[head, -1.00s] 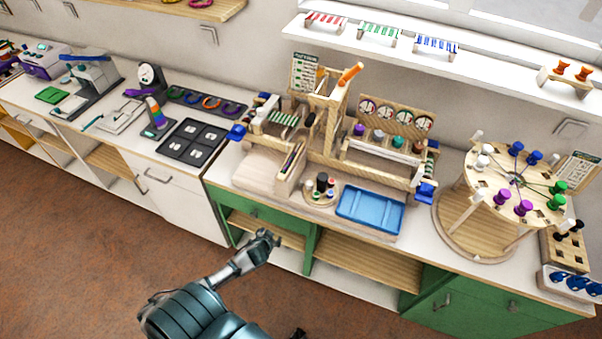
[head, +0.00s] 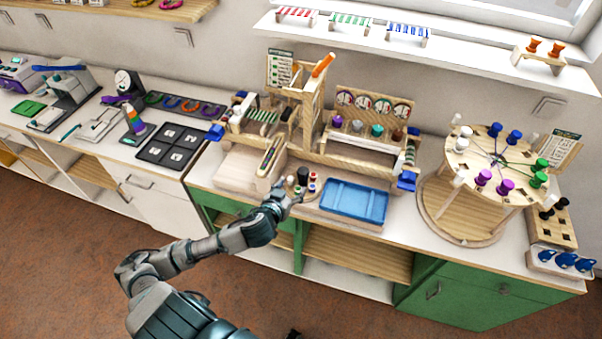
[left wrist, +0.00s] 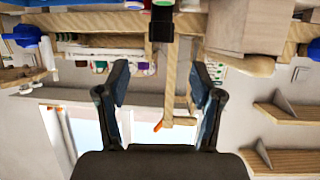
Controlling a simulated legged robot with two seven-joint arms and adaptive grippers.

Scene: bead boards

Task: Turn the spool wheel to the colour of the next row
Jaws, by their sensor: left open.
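The spool wheel (head: 470,165) is a round wooden disc on posts over a round wooden base (head: 452,217), at the right of the bench in the head view. It carries white, blue, green and purple spools around its rim. A card (head: 563,148) stands behind it, its print too small to read. My left gripper (head: 284,190) is at the bench's front edge, left of the blue tray and well left of the wheel. In the left wrist view its two fingers (left wrist: 160,90) are apart with nothing gripped between them. My right gripper is not in view.
The wooden bead loom (head: 330,150) stands mid-bench. A blue tray (head: 352,202) lies between it and the front edge. A wooden block with holes (head: 552,228) and a holder of blue knobs (head: 562,262) stand right of the wheel. Small bead racks line the shelf (head: 460,62).

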